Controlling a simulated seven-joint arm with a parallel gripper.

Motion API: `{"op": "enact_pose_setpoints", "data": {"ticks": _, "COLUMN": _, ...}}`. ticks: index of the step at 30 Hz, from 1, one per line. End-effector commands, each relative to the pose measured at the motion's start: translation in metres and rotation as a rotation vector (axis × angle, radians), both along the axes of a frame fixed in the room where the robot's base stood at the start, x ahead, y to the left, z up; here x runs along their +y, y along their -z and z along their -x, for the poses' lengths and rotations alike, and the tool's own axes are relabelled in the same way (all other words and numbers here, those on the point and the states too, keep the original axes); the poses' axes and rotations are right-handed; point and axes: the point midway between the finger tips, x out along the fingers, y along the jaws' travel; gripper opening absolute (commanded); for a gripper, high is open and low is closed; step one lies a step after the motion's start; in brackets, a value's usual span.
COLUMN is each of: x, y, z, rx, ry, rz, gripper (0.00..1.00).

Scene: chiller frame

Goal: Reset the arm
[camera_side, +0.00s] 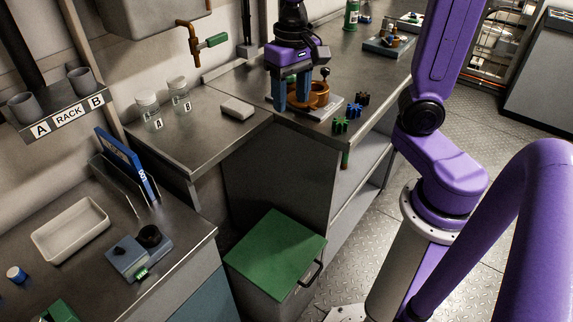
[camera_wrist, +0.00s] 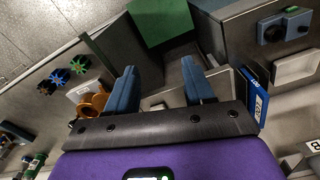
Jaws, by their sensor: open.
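My gripper (camera_side: 291,104) hangs over the back steel counter in the side view, fingers pointing down. Its two blue fingers are apart with nothing between them, and they also show spread in the wrist view (camera_wrist: 159,66). An orange round part (camera_side: 319,94) on a pale plate (camera_side: 322,112) is just right of and partly behind the fingers. It shows at the left in the wrist view (camera_wrist: 92,105). I cannot tell whether a finger touches it. My arm rises from its base at the right.
Several small gears, one green (camera_side: 355,110) and one blue (camera_side: 340,125), lie by the counter's right edge. A white block (camera_side: 238,108) and two jars (camera_side: 149,112) stand left. A brass tap (camera_side: 212,41) juts from the wall. A green-lidded bin (camera_side: 275,250) stands below.

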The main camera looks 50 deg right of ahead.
Motion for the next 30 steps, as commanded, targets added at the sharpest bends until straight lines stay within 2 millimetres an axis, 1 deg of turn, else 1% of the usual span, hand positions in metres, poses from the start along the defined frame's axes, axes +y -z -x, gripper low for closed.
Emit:
{"op": "enact_pose_setpoints", "data": {"ticks": 1, "x": 0.005, "y": 0.004, "z": 0.013, "rx": 0.0, "ry": -0.094, "rz": 0.001, "gripper": 0.53}}
{"op": "enact_pose_setpoints", "data": {"ticks": 6, "x": 0.016, "y": 0.017, "z": 0.054, "rx": -0.005, "ry": -0.418, "rz": 0.002, "gripper": 0.53}}
{"op": "enact_pose_setpoints", "data": {"ticks": 9, "x": 0.019, "y": 0.024, "z": 0.079, "rx": -0.008, "ry": -0.609, "rz": 0.003, "gripper": 0.53}}
{"op": "enact_pose_setpoints", "data": {"ticks": 15, "x": 0.019, "y": 0.04, "z": 0.128, "rx": -0.014, "ry": -0.983, "rz": 0.004, "gripper": 0.53}}
{"op": "enact_pose_setpoints", "data": {"ticks": 18, "x": 0.016, "y": 0.046, "z": 0.148, "rx": -0.017, "ry": -1.137, "rz": 0.003, "gripper": 0.53}}
{"op": "enact_pose_setpoints", "data": {"ticks": 21, "x": 0.013, "y": 0.051, "z": 0.162, "rx": -0.019, "ry": -1.249, "rz": 0.005, "gripper": 0.53}}
{"op": "enact_pose_setpoints", "data": {"ticks": 24, "x": 0.011, "y": 0.053, "z": 0.17, "rx": -0.021, "ry": -1.317, "rz": 0.004, "gripper": 0.53}}
{"op": "enact_pose_setpoints", "data": {"ticks": 30, "x": 0.01, "y": 0.055, "z": 0.173, "rx": -0.023, "ry": -1.347, "rz": 0.004, "gripper": 0.53}}
